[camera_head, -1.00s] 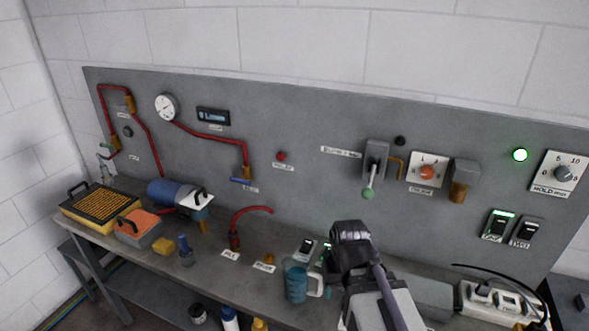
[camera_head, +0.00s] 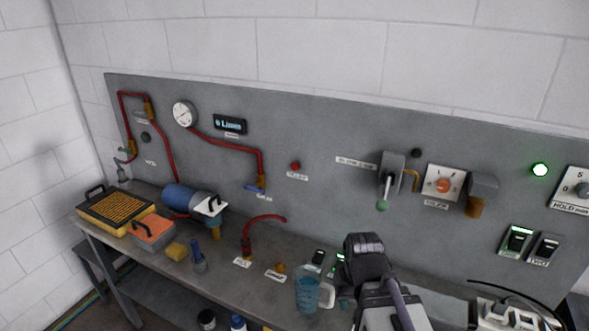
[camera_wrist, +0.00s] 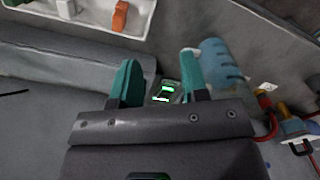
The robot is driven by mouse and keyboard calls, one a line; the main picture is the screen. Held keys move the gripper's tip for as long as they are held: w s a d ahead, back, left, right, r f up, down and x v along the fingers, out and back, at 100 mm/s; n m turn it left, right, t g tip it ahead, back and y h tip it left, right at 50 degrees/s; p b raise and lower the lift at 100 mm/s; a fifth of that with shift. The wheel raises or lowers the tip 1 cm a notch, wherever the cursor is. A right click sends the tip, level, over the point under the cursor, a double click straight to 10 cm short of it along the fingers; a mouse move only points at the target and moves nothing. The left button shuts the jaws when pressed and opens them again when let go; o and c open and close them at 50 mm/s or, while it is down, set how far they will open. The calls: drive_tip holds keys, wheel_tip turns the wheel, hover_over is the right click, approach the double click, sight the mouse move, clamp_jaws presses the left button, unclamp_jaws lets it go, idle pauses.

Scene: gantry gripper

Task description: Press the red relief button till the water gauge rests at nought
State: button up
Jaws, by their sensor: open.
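The red relief button (camera_head: 295,167) is a small red knob on the grey wall panel, with a label below it, near the panel's middle. The round white water gauge (camera_head: 184,114) is at the panel's upper left, joined to red pipe. Its needle is too small to read. My gripper, reaching over the bench at front right, has two teal fingers (camera_wrist: 158,84) that stand apart with nothing between them. It is away from the button, to its lower right. Beyond the fingers the wrist view shows a green-lit switch (camera_wrist: 166,90). The button is not seen in the wrist view.
A blue measuring jug (camera_head: 308,290) stands close to my arm; it also shows in the wrist view (camera_wrist: 222,62). A lever with a green knob (camera_head: 382,206) juts from the panel. A red hose (camera_head: 262,221) rises from the bench. The panel around the button is clear.

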clamp_jaws()
idle(1.4)
